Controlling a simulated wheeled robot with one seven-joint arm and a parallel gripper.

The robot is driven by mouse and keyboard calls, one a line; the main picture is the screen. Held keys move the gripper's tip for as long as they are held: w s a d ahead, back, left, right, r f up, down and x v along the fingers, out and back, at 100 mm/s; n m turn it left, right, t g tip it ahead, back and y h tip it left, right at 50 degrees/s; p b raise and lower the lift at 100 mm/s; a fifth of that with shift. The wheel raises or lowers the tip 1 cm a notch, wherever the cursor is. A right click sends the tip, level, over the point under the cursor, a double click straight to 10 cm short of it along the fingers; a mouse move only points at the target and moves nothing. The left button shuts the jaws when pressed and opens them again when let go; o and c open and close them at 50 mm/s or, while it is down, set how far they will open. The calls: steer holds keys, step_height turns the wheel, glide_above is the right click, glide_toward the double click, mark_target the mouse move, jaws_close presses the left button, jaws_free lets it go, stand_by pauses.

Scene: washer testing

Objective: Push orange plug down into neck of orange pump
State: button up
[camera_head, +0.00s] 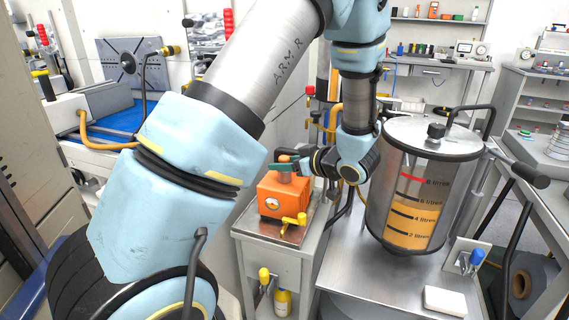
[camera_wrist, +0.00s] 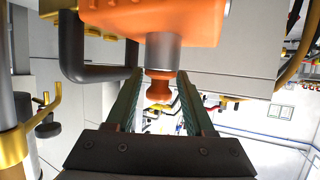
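The orange pump (camera_head: 283,195) stands on a small grey cabinet at the picture's middle. In the wrist view its orange body (camera_wrist: 165,18) is at the top, with the grey neck (camera_wrist: 163,52) pointing down toward my gripper. The orange plug (camera_wrist: 160,88) sits at the neck's end, with its knob and flange showing. It also shows on top of the pump in the head view (camera_head: 284,158). My gripper (camera_wrist: 160,76) has its green fingers on either side of the plug, with narrow gaps visible. How deep the plug sits is hidden.
A yellow tap (camera_head: 296,219) sticks out at the pump's front. A clear tank with orange liquid (camera_head: 411,190) stands close on the right, on a metal bench. A white block (camera_head: 445,301) lies near the bench's front edge. A dark bent pipe (camera_wrist: 75,55) runs beside the pump.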

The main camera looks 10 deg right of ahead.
steer(key=o, duration=0.3)
steer(key=v, duration=1.1)
steer(key=shift+w, duration=0.1)
